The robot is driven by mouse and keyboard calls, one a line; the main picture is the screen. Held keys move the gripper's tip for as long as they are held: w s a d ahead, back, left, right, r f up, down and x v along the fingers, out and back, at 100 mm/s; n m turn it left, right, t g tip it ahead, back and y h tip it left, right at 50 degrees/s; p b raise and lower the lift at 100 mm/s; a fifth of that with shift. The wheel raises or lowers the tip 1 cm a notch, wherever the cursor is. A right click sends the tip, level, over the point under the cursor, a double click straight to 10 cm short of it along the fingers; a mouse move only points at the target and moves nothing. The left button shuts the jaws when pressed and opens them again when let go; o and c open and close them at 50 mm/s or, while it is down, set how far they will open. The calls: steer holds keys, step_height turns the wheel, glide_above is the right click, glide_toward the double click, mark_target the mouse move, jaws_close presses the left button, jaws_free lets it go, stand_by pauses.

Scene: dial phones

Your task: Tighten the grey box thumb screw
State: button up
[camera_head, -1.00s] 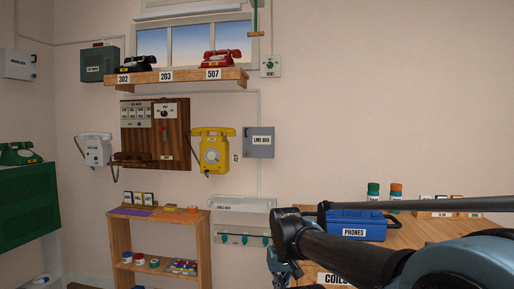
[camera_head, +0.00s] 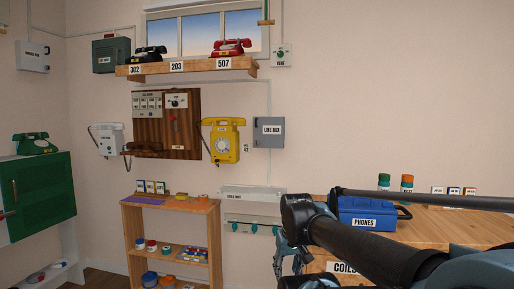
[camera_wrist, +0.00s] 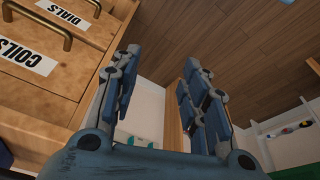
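A grey box labelled LINE BOX (camera_head: 268,132) hangs on the wall right of the yellow phone in the head view. Another grey box (camera_head: 32,56) hangs at the far upper left; its label is too small to read surely. I cannot make out a thumb screw on either. My gripper (camera_wrist: 160,58) is open and empty in the wrist view, its two blue fingers spread apart over the wood floor. In the head view my gripper (camera_head: 291,258) is low in front of the workbench, well below and right of the LINE BOX, partly hidden by my arm.
A wooden workbench (camera_head: 455,228) with a blue PHONES toolbox (camera_head: 366,214) stands at the right, behind my arm. Its COILS drawer (camera_wrist: 35,55) is close to my gripper. A low wooden shelf (camera_head: 172,208) stands left. A white cable shelf (camera_head: 252,207) hangs below the LINE BOX.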

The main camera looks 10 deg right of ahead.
steer(key=w+a+r+n+t, duration=0.1)
steer(key=w+r+t, duration=0.15)
steer(key=w, duration=0.45)
steer(key=w+a+r+n+t, duration=0.1)
steer(key=w+r+n+t, duration=0.15)
steer(key=w, duration=0.45)
steer(key=n+t+h, duration=0.1)
steer(key=n+t, duration=0.3)
steer(key=t, duration=0.9)
glide_toward(257, 144)
steer(key=x, duration=0.8)
steer(key=shift+w+r, duration=0.15)
steer(key=shift+w, duration=0.15)
jaws_close()
